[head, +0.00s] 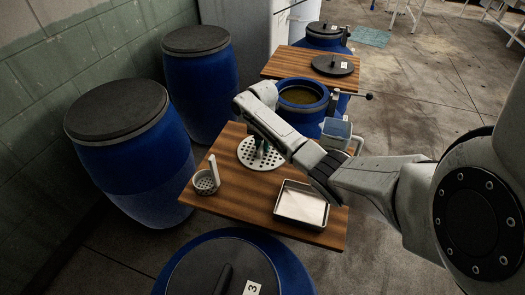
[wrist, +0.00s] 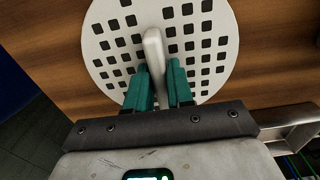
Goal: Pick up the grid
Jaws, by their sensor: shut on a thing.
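The grid (head: 246,152) is a round white plate with square holes, lying level over the wooden board (head: 245,200) in the head view. I cannot tell whether it touches the board or is slightly above it. In the wrist view the grid (wrist: 106,45) fills the top middle, with a pale upright handle (wrist: 154,50) at its centre. My gripper (wrist: 160,85) has its green fingers on both sides of this handle, shut on it. In the head view my gripper (head: 262,147) is above the middle of the grid, and its fingers partly hide the handle.
A shallow metal tray (head: 301,204) lies at the front right. An open blue barrel (head: 303,96) holding dark liquid stands behind. Closed blue barrels (head: 200,95) stand left.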

